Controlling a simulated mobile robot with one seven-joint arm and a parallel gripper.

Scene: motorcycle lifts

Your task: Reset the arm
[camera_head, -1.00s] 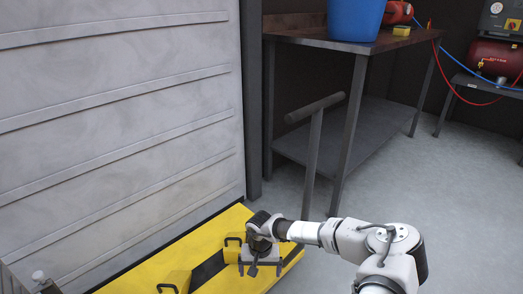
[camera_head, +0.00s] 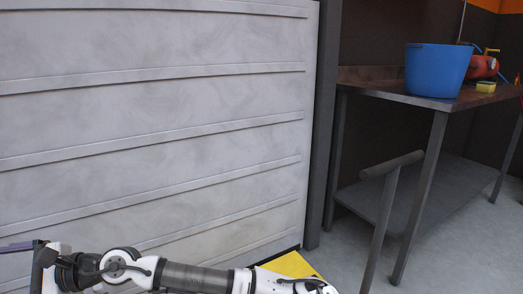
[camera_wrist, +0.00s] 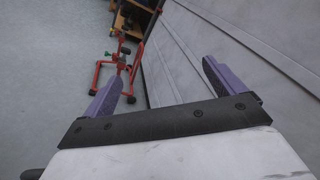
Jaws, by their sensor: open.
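My gripper (camera_wrist: 160,84) shows in the wrist view with its two purple fingers spread wide apart. Nothing is between them. In the head view my gripper (camera_head: 18,246) is at the lower left edge, seen from the side, in front of the pale ribbed metal wall (camera_head: 150,130). My arm lies folded low across the bottom of that view.
A yellow platform (camera_head: 292,264) shows partly behind my arm. A workbench (camera_head: 385,84) at right bears a blue bucket (camera_head: 436,70) and a yellow sponge (camera_head: 486,87). A T-shaped post (camera_head: 384,210) stands before it. The wrist view shows a red stand (camera_wrist: 100,78) on open floor.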

